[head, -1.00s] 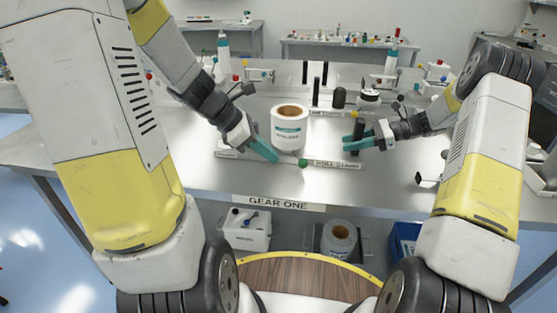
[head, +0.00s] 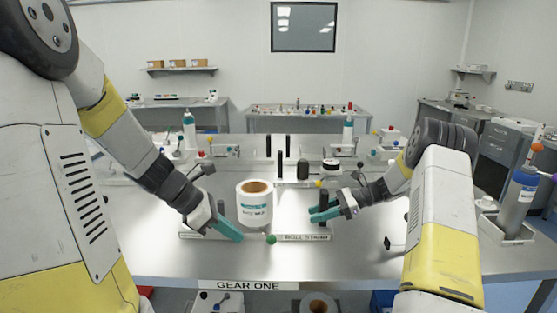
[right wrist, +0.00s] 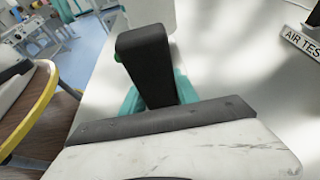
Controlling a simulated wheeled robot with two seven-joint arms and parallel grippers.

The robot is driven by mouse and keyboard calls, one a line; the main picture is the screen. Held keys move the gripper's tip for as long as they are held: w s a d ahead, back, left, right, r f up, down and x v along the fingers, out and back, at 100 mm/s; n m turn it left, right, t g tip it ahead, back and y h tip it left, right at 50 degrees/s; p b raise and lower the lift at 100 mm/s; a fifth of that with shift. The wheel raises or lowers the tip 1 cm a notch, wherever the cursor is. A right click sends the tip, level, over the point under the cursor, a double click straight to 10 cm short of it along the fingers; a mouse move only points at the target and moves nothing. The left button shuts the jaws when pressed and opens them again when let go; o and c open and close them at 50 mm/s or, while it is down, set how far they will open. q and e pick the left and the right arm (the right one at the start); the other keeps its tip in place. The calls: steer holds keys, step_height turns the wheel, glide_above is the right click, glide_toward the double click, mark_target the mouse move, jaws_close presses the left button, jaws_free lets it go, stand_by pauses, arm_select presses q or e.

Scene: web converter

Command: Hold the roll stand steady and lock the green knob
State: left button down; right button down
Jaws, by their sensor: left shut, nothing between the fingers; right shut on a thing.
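The roll stand is a low grey bar (head: 302,237) with a printed label at the table's front, with dark upright posts. A white roll (head: 255,208) with a brown core sits at it. The green knob (head: 271,239) is at the bar's front, just below the roll. My left gripper (head: 231,230) is shut and empty at the left of the roll, its teal fingertips left of the knob and apart from it. My right gripper (head: 322,213) is shut on the stand's right black post (head: 324,199). In the right wrist view the post (right wrist: 146,62) stands between teal fingers, partly hiding them.
Behind the roll stand are black posts (head: 280,160) and a dark rounded cylinder (head: 303,169). Bottles (head: 189,131) and small fixtures stand further back. The "GEAR ONE" front edge (head: 248,285) is near me. The metal table right of my right gripper is mostly clear.

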steer(key=shift+s+d+f, duration=0.1)
steer(key=shift+s+f, duration=0.05)
steer(key=shift+f, duration=0.15)
steer(key=c, duration=1)
jaws_free()
steer(key=shift+o, duration=0.8)
steer(key=shift+r, duration=0.2)
steer(key=v, duration=1.2)
steer(key=shift+r, duration=0.1)
